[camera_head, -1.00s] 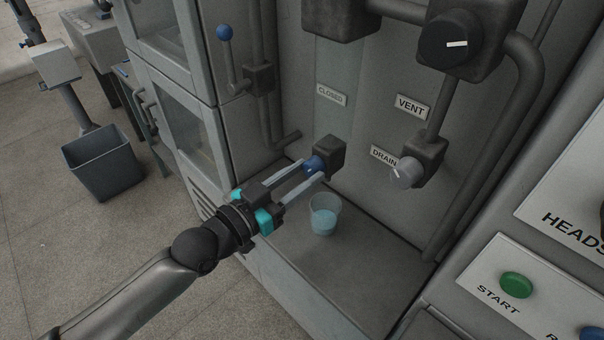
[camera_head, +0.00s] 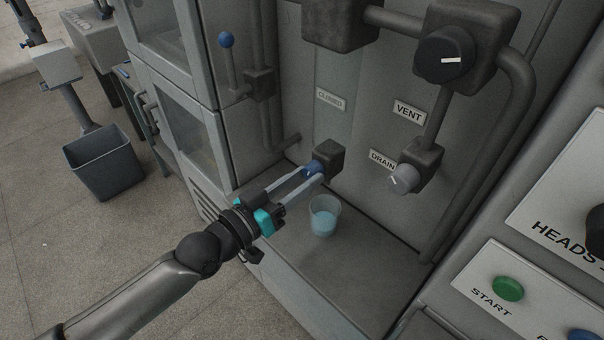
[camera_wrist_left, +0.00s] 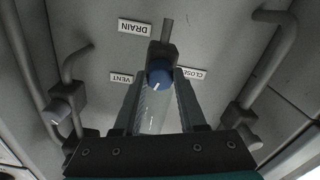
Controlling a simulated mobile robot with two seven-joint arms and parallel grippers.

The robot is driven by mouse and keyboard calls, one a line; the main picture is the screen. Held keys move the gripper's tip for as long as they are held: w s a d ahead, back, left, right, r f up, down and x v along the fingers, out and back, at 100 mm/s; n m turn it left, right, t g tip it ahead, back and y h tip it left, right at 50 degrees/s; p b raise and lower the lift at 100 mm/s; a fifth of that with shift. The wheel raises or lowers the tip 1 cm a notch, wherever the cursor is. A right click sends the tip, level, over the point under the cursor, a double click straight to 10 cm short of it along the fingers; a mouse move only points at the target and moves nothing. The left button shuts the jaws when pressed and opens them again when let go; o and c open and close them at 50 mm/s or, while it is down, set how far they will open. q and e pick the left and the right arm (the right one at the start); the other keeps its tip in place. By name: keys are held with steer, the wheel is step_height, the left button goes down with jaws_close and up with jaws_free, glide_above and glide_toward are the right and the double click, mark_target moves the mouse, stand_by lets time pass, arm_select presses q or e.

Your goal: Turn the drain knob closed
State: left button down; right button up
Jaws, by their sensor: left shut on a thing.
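In the head view, my left gripper (camera_head: 310,176) reaches in from the lower left. Its two fingers are shut on a blue knob (camera_head: 316,167) on a dark square valve block (camera_head: 330,157). In the left wrist view, the blue knob (camera_wrist_left: 158,72) sits between the fingertips, with a small white mark on its face. A CLOSED sign (camera_head: 330,99) is on the panel above the blue knob. A DRAIN sign (camera_head: 382,160) is to the right, beside a grey knob (camera_head: 404,179). My right gripper is not in view.
A clear cup (camera_head: 324,216) with bluish liquid stands on the ledge below the blue knob. A black knob (camera_head: 444,53) and a VENT sign (camera_head: 408,112) are at upper right. A green START button (camera_head: 508,288) is at lower right. A grey bin (camera_head: 101,165) stands on the floor at left.

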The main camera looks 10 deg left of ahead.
arm_select(q)
steer(key=n+p, duration=0.1)
steer(key=n, duration=0.2)
steer(key=shift+r, duration=0.1)
steer(key=n, duration=0.3)
steer(key=shift+n, duration=0.3)
steer(key=n, duration=0.6)
stand_by(0.3)
steer(key=shift+c, duration=2.4)
jaws_free()
steer(key=shift+s, duration=0.1)
